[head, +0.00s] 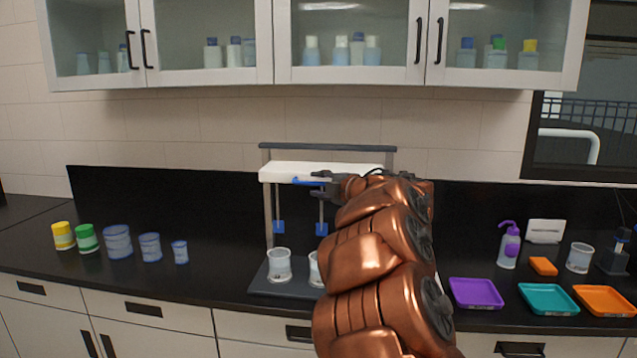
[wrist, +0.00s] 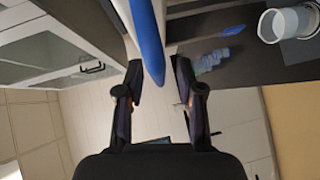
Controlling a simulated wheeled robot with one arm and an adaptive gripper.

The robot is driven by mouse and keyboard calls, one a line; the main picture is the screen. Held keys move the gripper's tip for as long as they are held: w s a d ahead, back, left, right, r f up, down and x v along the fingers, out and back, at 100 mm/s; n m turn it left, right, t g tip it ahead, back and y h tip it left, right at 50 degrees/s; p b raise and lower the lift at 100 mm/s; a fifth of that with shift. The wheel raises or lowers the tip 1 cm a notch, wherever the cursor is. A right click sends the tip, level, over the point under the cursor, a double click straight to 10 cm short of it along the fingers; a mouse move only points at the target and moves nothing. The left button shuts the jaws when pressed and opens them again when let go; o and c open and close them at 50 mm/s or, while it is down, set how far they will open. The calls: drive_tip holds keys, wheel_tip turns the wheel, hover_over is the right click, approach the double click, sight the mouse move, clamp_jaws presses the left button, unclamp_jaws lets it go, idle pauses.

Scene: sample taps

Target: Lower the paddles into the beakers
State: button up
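A stirring stand has a white crossbar head (head: 300,171) raised high between its posts, with a blue handle (head: 303,181) on its front edge. Blue paddles (head: 279,227) hang from thin rods above clear beakers (head: 279,264) on the dark base (head: 262,284); a second paddle (head: 320,229) shows, and my arm hides the right side. My gripper (head: 318,184) is at the front of the head, at the handle. In the wrist view the blue handle (wrist: 149,45) reaches in between the spread fingers (wrist: 156,75); whether they touch it is unclear. A beaker (wrist: 285,24) shows at top right.
Yellow and green jars (head: 86,239) and blue-tinted containers (head: 117,242) stand on the left counter. On the right are purple (head: 476,293), teal (head: 548,299) and orange (head: 605,301) trays, a wash bottle (head: 509,246) and another beaker (head: 579,258). Glass-fronted cabinets (head: 345,45) hang above.

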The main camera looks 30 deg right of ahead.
drive_tip(key=shift+w, duration=0.4)
clamp_jaws()
idle(0.4)
